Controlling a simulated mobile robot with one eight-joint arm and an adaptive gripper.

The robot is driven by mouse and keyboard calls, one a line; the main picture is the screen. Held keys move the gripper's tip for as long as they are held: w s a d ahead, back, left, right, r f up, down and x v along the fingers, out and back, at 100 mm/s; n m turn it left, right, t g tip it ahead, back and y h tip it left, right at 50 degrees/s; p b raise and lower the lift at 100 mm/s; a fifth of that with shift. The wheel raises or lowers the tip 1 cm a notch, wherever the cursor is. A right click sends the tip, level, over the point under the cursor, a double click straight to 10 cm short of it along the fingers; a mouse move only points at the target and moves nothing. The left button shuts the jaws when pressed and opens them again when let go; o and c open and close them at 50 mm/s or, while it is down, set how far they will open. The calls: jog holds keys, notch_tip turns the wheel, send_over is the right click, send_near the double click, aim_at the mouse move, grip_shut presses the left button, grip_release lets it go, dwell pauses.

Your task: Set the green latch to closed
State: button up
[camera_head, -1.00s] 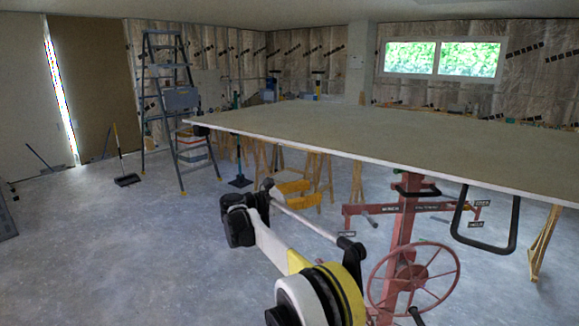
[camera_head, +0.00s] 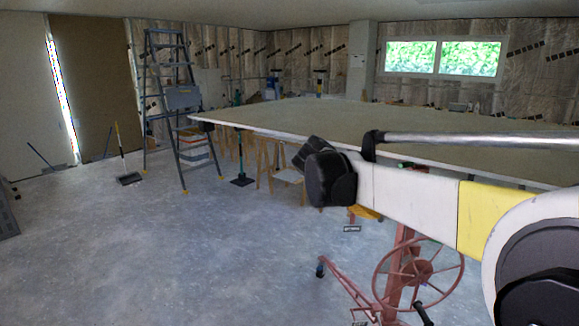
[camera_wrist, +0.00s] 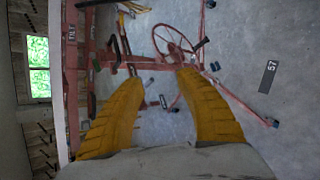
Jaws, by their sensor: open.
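In the wrist view the lift's red frame (camera_wrist: 70,95) is at the left and the handwheel (camera_wrist: 174,42) at the top middle. My gripper (camera_wrist: 160,74) is open, with two ribbed yellow fingers apart and nothing between them. In the head view my arm hides much of the lift's upper part and most of the gripper.
The wide board (camera_head: 330,122) lies flat on top of the lift. A stepladder (camera_head: 172,95) and a broom (camera_head: 125,165) stand at the left. Wooden trestles (camera_head: 270,165) stand under the board. The concrete floor at front left is clear.

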jog(key=s+f+m+y, duration=0.3)
jog(key=s+f+m, duration=0.1)
jog(key=s, duration=0.7)
jog(key=s+a+f+m+y+b, duration=0.1)
jog(key=s+f+m, duration=0.3)
jog(key=s, duration=0.6)
jog(key=s+a+f+m+t+y+b, duration=0.1)
jog(key=s+f+m+y, duration=0.3)
jog(key=s+f, duration=0.3)
jog(key=s+m, duration=0.1)
jog(key=s, duration=0.3)
jog(key=shift+s+f+y, duration=0.3)
